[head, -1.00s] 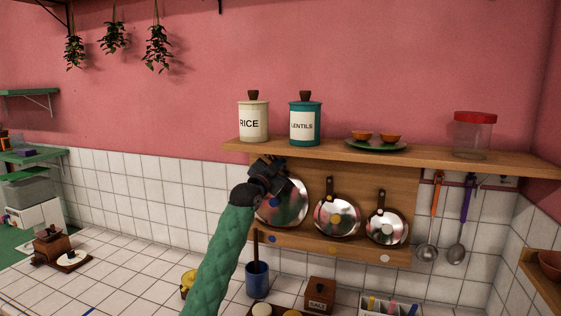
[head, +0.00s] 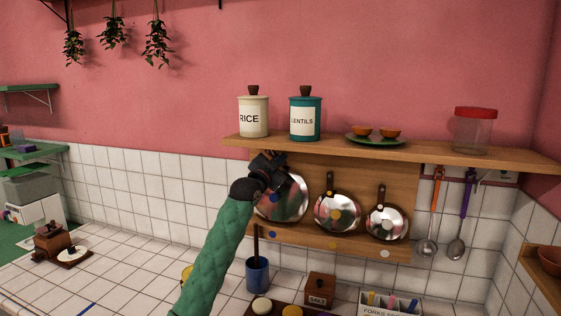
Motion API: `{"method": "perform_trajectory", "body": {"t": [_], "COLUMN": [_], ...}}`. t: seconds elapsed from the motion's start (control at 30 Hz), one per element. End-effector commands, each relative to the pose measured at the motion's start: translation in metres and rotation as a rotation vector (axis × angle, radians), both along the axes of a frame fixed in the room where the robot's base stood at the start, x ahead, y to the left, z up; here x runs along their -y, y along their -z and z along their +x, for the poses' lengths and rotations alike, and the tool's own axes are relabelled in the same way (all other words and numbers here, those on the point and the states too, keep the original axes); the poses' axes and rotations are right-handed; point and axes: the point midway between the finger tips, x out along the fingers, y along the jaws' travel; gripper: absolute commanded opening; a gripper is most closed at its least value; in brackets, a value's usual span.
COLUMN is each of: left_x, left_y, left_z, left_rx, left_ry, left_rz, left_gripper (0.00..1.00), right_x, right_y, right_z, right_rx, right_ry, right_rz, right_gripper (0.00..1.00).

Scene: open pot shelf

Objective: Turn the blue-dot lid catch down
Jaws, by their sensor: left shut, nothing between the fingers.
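The blue-dot lid (head: 290,200) is the large shiny leftmost lid on the wooden rack board, with a blue dot near its middle left. Another blue dot (head: 272,220) marks the ledge below it. My left gripper (head: 270,165) is shut and empty in front of the upper left of this lid, under the shelf. It covers the lid's top, so the catch is hidden. I cannot tell whether the gripper touches anything. My right gripper is out of view.
A yellow-dot lid (head: 337,212) and a white-dot lid (head: 386,223) hang to the right. The shelf (head: 430,154) above carries a rice canister (head: 254,116), a lentils canister (head: 305,119) and a jar (head: 475,131). A blue pot (head: 257,276) stands on the counter below.

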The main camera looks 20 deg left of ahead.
Motion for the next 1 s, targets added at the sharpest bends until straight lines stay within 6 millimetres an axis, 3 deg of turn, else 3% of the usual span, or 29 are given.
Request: {"method": "perform_trajectory", "body": {"t": [0.17,0.57,1.0], "left_x": [0.000,-0.003,-0.011], "left_y": [0.001,0.005,0.014], "left_z": [0.000,0.000,0.000], "left_rx": [0.001,0.004,0.013], "left_ry": [0.000,-0.001,-0.003], "left_rz": [0.021,0.100,0.344], "left_gripper": [0.00,0.00,0.00], "right_x": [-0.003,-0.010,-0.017], "right_y": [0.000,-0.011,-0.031], "right_z": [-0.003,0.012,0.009], "right_rx": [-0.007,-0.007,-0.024], "right_ry": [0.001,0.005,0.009], "right_rz": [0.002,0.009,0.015], "right_gripper": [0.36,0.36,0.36]}}
